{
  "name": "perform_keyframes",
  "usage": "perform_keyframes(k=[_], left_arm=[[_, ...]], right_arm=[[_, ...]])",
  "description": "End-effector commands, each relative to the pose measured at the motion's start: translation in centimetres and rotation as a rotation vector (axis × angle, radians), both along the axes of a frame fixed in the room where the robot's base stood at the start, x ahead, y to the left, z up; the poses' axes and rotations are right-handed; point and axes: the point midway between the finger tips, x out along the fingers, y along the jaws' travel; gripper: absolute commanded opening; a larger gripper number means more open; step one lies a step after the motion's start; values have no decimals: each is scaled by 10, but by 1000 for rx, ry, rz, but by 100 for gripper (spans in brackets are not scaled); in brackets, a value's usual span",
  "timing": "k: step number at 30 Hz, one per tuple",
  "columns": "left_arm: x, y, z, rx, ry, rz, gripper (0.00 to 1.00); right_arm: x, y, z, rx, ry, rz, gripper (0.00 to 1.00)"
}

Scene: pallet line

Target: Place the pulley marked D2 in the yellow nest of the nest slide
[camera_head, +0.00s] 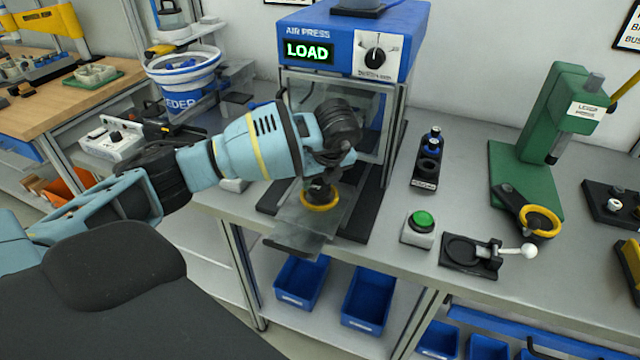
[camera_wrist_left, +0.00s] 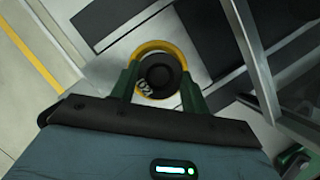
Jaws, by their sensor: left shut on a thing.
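My left gripper (camera_head: 320,182) reaches down over the front of the air press and is shut on a small black pulley (camera_wrist_left: 156,71). In the left wrist view its green fingers stand on both sides of the pulley, and a D2 mark shows near it. The yellow nest (camera_head: 318,205) on the grey nest slide (camera_head: 300,241) lies directly below the gripper. The yellow ring also shows around the pulley in the left wrist view (camera_wrist_left: 151,46). I cannot tell whether the pulley rests in the nest or hovers just above it. My right gripper is not in view.
The blue air press (camera_head: 400,25) shows LOAD and stands behind the slide. A green button box (camera_head: 418,229), a black fixture with a white-knobbed lever (camera_head: 470,255) and a green hand press (camera_head: 545,140) stand to the right. Blue bins (camera_head: 367,297) sit below the bench.

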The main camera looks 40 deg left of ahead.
Motion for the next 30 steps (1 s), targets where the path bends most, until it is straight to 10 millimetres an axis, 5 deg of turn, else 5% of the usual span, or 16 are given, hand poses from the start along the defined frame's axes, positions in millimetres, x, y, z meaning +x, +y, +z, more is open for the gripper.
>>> perform_keyframes(k=[5, 16, 17, 21, 30], left_arm=[[0, 0, -18, 0, -1, 0, 20], [0, -1, -21, 0, -1, 0, 20], [0, -1, -21, 0, -1, 0, 48], [0, -1, -21, 0, -1, 0, 67], [0, -1, -20, -1, -2, 0, 68]], right_arm=[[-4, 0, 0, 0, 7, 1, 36], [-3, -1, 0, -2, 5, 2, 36], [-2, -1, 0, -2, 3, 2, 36], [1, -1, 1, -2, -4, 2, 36], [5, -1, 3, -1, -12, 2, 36]])
